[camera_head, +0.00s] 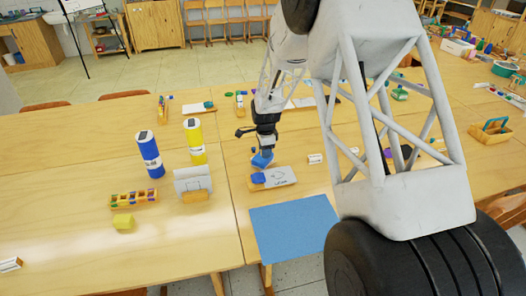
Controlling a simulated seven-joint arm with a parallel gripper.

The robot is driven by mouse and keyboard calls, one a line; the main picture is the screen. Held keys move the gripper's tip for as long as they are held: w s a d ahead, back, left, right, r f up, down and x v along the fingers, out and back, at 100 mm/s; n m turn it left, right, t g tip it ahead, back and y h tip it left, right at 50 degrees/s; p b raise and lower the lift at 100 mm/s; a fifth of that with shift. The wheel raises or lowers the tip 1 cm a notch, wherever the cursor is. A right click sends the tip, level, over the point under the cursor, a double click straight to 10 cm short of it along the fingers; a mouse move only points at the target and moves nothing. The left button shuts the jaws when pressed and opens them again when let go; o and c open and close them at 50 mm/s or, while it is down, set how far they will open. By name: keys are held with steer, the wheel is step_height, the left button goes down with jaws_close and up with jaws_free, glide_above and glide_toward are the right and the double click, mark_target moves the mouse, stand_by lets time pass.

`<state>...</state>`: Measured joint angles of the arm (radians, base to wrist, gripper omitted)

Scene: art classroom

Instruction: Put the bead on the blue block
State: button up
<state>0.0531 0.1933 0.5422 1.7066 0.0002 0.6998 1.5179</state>
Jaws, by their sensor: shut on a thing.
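My gripper (265,150) points down over the table, right of the seam between the two tabletops. It is shut on a small blue piece (262,160); at this size I cannot tell whether this is the bead or the blue block. Another small blue piece (258,179) lies just below it in the picture, at the left end of a white panel with a drawing (281,176). A gap shows between the two blue pieces. I cannot make out a separate bead.
A blue bottle (150,155) and a yellow bottle (195,143) stand left of my gripper. Nearer are a white card in a wooden holder (193,183), a compartment tray (134,198) and a yellow block (123,222). A flat blue sheet (293,228) lies in front.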

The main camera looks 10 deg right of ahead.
steer(key=shift+w+d+f, duration=0.1)
steer(key=shift+w, duration=1.05)
steer(key=shift+w+f, duration=0.1)
steer(key=shift+w, duration=1)
steer(key=shift+f, duration=0.1)
steer(key=shift+f, duration=1.65)
steer(key=shift+f, duration=0.15)
steer(key=o, duration=0.9)
step_height(320, 180, up, 12)
